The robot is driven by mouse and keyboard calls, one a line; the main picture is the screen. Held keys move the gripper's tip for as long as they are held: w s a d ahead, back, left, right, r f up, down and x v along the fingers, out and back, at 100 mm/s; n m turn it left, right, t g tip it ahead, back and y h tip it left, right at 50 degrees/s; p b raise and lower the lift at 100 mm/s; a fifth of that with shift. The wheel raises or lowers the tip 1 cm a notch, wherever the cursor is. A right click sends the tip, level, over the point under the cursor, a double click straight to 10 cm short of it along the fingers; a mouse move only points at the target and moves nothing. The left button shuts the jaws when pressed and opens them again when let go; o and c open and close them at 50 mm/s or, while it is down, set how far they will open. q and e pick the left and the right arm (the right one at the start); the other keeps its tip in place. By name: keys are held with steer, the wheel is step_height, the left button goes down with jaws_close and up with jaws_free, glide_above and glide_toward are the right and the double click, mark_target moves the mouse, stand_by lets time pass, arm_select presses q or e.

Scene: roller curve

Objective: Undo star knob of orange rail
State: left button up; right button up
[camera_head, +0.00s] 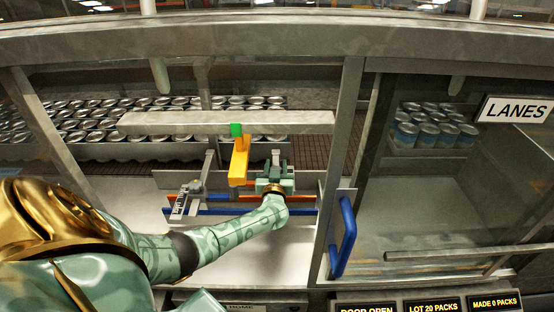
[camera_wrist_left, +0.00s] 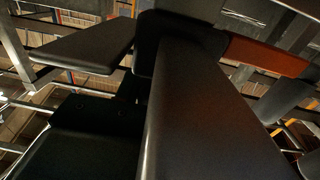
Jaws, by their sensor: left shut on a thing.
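The orange rail (camera_head: 302,199) runs crosswise low in the machine, just above a blue rail. It also shows as an orange-red bar at the upper right of the left wrist view (camera_wrist_left: 265,56). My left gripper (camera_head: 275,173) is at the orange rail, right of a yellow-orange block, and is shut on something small. That thing is hidden between the fingers; by its place at the rail it is the star knob, but its shape cannot be seen. Dark finger parts (camera_wrist_left: 145,90) fill much of the left wrist view. My right gripper is not in view.
A yellow-orange block (camera_head: 238,162) with a green top hangs from a grey crossbeam (camera_head: 170,122). A grey bracket (camera_head: 188,195) stands left. The blue rail (camera_head: 215,211) lies below. A blue door handle (camera_head: 347,236) is right. Rows of cans (camera_head: 110,118) stand behind.

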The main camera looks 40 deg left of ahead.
arm_select(q)
steer(key=shift+s+f+n+g+y, duration=0.15)
steer(key=shift+n+g+y, duration=0.85)
steer(key=shift+g+y, duration=0.15)
steer(key=o, duration=1)
steer(key=shift+c, duration=0.2)
steer(key=shift+a, duration=0.1)
steer(key=p+v, duration=0.1)
steer(key=v, duration=1.5)
steer(key=shift+d+p, duration=0.25)
steer(key=shift+p, duration=0.05)
steer(key=shift+f, duration=0.1)
